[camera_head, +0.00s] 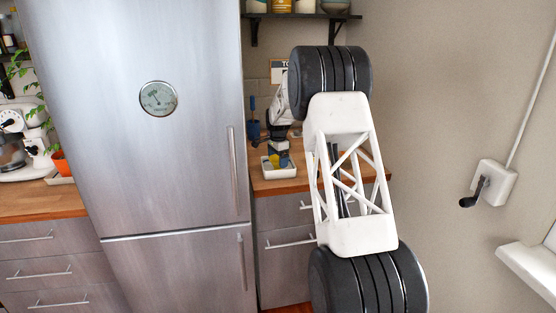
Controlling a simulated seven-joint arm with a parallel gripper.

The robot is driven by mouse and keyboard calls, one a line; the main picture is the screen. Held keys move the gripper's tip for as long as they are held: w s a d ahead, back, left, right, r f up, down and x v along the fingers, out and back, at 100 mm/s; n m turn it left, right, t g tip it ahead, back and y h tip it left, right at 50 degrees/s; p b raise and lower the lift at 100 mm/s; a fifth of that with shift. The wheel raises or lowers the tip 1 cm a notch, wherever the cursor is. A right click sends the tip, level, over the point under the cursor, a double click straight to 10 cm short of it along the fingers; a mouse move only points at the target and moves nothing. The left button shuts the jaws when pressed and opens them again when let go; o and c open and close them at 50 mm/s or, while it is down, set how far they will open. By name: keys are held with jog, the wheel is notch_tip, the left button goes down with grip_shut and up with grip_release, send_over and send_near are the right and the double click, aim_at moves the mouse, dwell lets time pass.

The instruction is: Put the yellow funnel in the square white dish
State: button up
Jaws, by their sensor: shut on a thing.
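The square white dish (279,175) sits on the wooden counter to the right of the fridge. The small yellow funnel (284,162) shows within the dish's outline, just under my gripper (280,153). My gripper points down over the dish and is shut on the funnel. The jaws and the funnel's upper part are small and partly hidden. I cannot tell whether the funnel touches the dish floor.
A blue item (253,128) stands on the counter behind and left of the dish. The tall steel fridge (190,150) rises close on the left. A dark shelf (300,16) with jars hangs above. Some bare counter (270,187) lies in front of the dish.

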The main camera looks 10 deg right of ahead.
jog(key=shift+f, duration=0.1)
jog(key=o, duration=0.7)
notch_tip(320, 180, up, 12)
dwell(0.4)
dwell(0.6)
jog(key=shift+r, duration=0.2)
